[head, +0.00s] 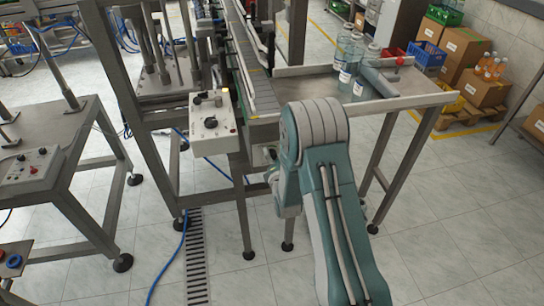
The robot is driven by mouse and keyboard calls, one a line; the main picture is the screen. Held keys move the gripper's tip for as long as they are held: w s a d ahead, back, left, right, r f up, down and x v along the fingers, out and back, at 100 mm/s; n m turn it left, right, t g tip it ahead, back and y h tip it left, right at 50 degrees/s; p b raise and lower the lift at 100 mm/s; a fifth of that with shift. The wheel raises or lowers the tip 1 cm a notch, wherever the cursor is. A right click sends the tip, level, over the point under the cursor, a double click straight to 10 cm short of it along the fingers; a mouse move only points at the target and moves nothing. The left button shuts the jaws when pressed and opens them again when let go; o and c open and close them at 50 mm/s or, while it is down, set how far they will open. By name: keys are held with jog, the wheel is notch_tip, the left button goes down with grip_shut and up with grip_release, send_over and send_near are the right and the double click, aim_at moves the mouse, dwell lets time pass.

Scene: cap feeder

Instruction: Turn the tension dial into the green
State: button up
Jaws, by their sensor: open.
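A pale control box (214,138) is fixed to the machine frame, left of my arm. My arm rises from the bottom right and bends beside the box.
A conveyor (250,70) runs back from the box. A side table (424,98) holds several clear bottles (346,75). A bench (88,130) with another knob panel (27,166) stands left. A blue hose (168,270) and drain grate (196,255) cross the floor.

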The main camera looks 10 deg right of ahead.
jog(key=c, duration=1.1)
jog(key=shift+c, duration=0.2)
jog(key=shift+m, duration=0.4)
jog(key=m, duration=0.5)
jog(key=shift+f+m, duration=0.1)
jog(key=shift+m, duration=0.2)
jog(key=m, duration=0.6)
jog(key=shift+f, duration=0.15)
jog(key=m, duration=0.6)
jog(key=shift+s+f+m, duration=0.1)
jog(key=shift+m, duration=0.3)
jog(key=m, duration=0.3)
jog(key=shift+a+f+m, duration=0.1)
jog(key=shift+a+m, duration=0.05)
jog(key=shift+m, duration=1.95)
